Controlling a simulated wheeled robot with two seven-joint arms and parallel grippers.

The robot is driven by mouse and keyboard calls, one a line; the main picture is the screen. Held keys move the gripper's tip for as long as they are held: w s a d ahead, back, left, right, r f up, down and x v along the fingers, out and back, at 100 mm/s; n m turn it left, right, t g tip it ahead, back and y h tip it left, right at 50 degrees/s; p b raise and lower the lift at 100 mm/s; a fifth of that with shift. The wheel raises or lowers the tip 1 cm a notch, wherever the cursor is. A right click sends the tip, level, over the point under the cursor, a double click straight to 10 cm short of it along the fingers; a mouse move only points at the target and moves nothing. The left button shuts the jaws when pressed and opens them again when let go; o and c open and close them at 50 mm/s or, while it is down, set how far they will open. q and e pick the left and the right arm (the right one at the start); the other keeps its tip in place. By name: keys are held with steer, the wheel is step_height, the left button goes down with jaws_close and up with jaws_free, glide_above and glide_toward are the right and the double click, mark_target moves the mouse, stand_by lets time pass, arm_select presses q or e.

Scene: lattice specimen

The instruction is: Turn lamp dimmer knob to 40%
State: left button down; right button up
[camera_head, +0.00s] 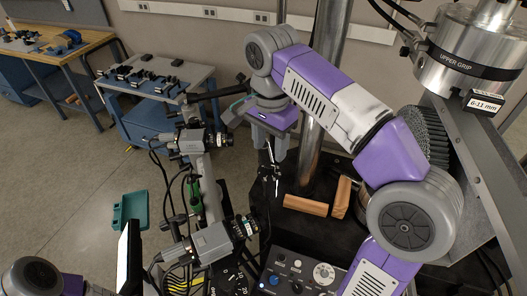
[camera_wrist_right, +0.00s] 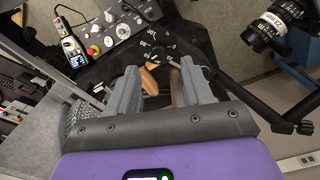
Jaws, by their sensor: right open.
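A black dial face with white scale numbers (camera_wrist_right: 158,46) shows in the right wrist view, just beyond my fingertips. A similar numbered dial (camera_head: 238,283) shows at the bottom of the head view, partly hidden by a camera body. I take it for the lamp dimmer, but its label and setting cannot be read. My right gripper (camera_head: 269,182) hangs above the dark base near the column, apart from the dial. In the right wrist view its two grey fingers (camera_wrist_right: 159,68) stand apart with nothing held. My left gripper is out of view.
A control panel (camera_head: 287,262) with a white dial (camera_head: 323,273) stands at the bottom. Two wooden blocks (camera_head: 305,206) (camera_head: 341,197) lie on the dark base. Cameras on stands (camera_head: 206,244) crowd the left side. The metal upper grip (camera_head: 468,55) hangs at the upper right.

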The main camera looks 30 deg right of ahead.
mark_target(270, 165)
step_height(270, 165, down, 5)
steer(key=shift+s+f+b, duration=0.1)
steer(key=shift+f+b, duration=0.1)
steer(key=shift+b, duration=0.2)
steer(key=shift+s, duration=0.1)
jaws_close()
steer(key=shift+r+n, duration=0.1)
steer(key=shift+n, duration=0.2)
steer(key=n+p, duration=0.2)
steer(key=n, duration=0.1)
steer(key=shift+n, duration=0.4)
steer(key=n+p, duration=0.2)
steer(key=n, duration=0.3)
steer(key=shift+n, duration=0.3)
